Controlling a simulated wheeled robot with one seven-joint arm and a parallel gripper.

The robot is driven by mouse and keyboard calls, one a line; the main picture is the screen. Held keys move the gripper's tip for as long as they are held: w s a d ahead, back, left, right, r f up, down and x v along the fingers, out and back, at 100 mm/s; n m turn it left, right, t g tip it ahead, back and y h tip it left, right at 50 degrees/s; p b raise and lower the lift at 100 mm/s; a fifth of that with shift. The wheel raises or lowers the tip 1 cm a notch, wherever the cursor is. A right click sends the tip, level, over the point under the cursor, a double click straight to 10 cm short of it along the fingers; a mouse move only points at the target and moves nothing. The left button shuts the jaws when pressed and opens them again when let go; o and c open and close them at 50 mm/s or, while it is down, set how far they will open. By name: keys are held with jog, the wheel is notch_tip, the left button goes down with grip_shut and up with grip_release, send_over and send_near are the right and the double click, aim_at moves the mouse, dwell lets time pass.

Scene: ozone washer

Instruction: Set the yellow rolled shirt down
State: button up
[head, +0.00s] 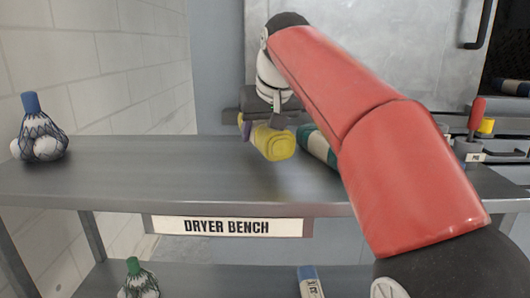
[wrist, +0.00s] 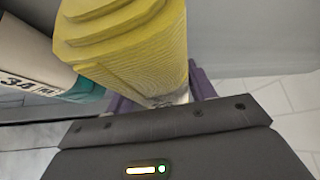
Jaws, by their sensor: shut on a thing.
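The yellow rolled shirt (head: 272,143) is held in my gripper (head: 262,122), over the back middle part of the dryer bench (head: 150,175). In the wrist view the yellow rolled shirt (wrist: 125,45) fills the upper middle, and purple parts of my gripper (wrist: 160,100) show at its sides. My gripper is shut on it. The head view does not clearly show whether the shirt touches the bench top.
A teal and white roll (head: 317,145) lies close to the right of the shirt; its label shows in the wrist view. A net bag with a blue top (head: 40,130) stands at the left end. Bench between is clear. Red and yellow handles (head: 477,115) stand at right.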

notch_tip(320, 180, down, 4)
jog(key=b, duration=0.2)
jog(key=shift+r+b, duration=0.25)
jog(key=shift+b, duration=0.05)
jog(key=shift+r, duration=0.15)
jog(key=o, duration=1.1)
jog(key=shift+s+r, duration=0.1)
jog(key=shift+r, duration=0.15)
notch_tip(320, 180, up, 10)
jog(key=p, duration=0.4)
send_over(275, 146)
jog(key=w, duration=0.3)
jog(key=shift+w+d+f, duration=0.1)
jog(key=shift+w+f, duration=0.1)
